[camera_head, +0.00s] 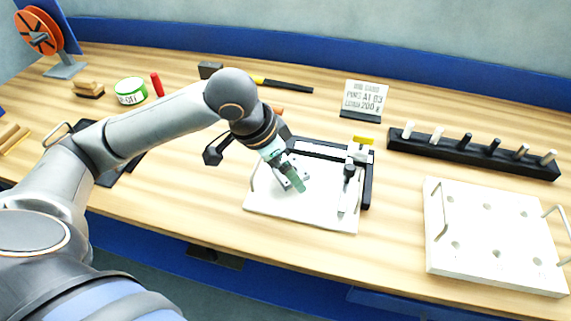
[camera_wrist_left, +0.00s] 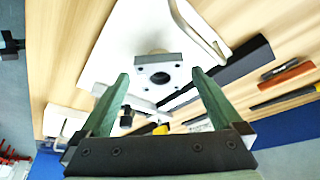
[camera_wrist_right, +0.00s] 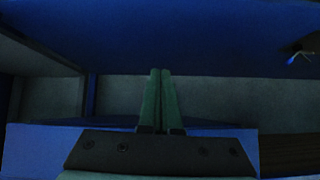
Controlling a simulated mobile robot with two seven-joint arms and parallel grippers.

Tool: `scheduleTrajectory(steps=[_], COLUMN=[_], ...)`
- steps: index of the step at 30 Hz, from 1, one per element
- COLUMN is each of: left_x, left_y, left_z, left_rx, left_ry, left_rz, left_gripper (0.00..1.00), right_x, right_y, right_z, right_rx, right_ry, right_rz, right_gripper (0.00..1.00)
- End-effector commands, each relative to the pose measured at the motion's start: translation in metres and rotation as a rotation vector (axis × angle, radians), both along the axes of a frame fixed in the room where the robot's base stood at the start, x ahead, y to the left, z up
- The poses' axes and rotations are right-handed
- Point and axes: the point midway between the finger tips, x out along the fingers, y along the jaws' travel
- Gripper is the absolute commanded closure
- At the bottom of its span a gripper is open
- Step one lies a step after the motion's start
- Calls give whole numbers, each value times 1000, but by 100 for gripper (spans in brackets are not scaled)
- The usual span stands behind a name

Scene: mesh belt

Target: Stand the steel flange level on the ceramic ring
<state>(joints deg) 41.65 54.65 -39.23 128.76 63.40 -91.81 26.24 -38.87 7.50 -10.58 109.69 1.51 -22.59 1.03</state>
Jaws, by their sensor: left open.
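The steel flange (camera_wrist_left: 144,80) is a grey square plate with a large centre hole and smaller corner holes. It shows between the fingertips of my left gripper (camera_wrist_left: 160,75) in the left wrist view, with clear gaps on both sides. In the head view my left gripper (camera_head: 292,174) is over the white board (camera_head: 265,205) and partly hides the flange. My right gripper (camera_wrist_right: 160,72) is shut and empty, away from the bench top.
A black clamp-like fixture (camera_head: 367,185) stands on the board's right side. A white holed plate (camera_head: 470,235) with handles lies at the right, below a black peg rack (camera_head: 470,152). A sign (camera_head: 364,97), a green tape roll (camera_head: 130,91) and a red cylinder (camera_head: 157,84) stand farther back.

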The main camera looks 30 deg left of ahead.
Motion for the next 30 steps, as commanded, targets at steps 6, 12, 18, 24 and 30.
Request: scheduleTrajectory(steps=[6, 12, 18, 24, 30], left_x=[0, -10, -25, -35, -39], left_y=[0, 7, 15, 21, 23], left_z=[5, 38, 79, 106, 115], left_rx=[-1, 0, 0, 1, -1], left_ry=[-2, -6, -6, -3, -1], left_rz=[-1, 0, 2, 1, 1], left_gripper=[0, 0, 0, 0, 0], right_x=[0, 0, 0, 0, 0], right_y=[0, 0, 0, 0, 0], right_z=[-1, 9, 19, 25, 26], right_rx=[0, -1, -1, -1, -1], right_ry=[0, 0, 0, 0, 0], right_rz=[0, -1, -1, -1, -1], right_gripper=[100, 100, 100, 100, 100])
